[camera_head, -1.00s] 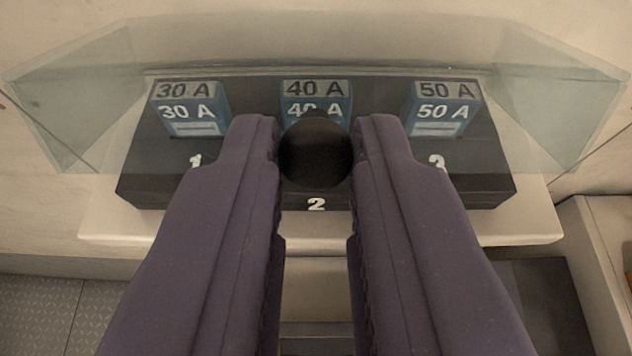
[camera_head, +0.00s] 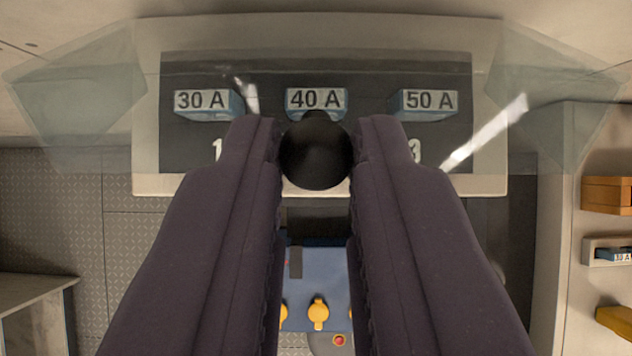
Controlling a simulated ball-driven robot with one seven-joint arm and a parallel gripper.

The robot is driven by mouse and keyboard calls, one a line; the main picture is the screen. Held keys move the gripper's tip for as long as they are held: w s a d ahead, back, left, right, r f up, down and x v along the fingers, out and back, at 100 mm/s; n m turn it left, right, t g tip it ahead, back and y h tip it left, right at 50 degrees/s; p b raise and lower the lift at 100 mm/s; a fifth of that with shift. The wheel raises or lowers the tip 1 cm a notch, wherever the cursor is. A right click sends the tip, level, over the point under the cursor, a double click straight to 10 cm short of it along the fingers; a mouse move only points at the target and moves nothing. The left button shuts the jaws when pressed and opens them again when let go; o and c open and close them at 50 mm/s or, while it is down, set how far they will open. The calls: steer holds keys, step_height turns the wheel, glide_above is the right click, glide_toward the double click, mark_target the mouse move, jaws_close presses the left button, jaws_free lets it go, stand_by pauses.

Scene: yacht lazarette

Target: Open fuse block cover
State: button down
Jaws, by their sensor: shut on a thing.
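The clear fuse block cover (camera_head: 85,85) spreads across the top of the view, its slanted sides showing left and right. My gripper (camera_head: 316,150) is shut on the cover's round black knob (camera_head: 316,152), one finger on each side. Through the cover I see the dark fuse block (camera_head: 265,75) on its pale mount. It holds three blue fuses with white labels: 30 A (camera_head: 205,102), 40 A (camera_head: 315,98) and 50 A (camera_head: 428,103). My fingers and the knob hide the block's middle front, including the number 2. The cover's hinge cannot be made out.
At right, a pale shelf unit (camera_head: 560,170) holds an orange box (camera_head: 605,195), a tray with a 30 A fuse (camera_head: 618,256) and a yellow item (camera_head: 615,320).

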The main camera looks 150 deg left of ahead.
steer(key=shift+w+r+p, duration=0.15)
steer(key=shift+p, duration=0.25)
steer(key=c, duration=1)
jaws_free()
steer(key=v, duration=0.7)
steer(key=shift+r, duration=0.35)
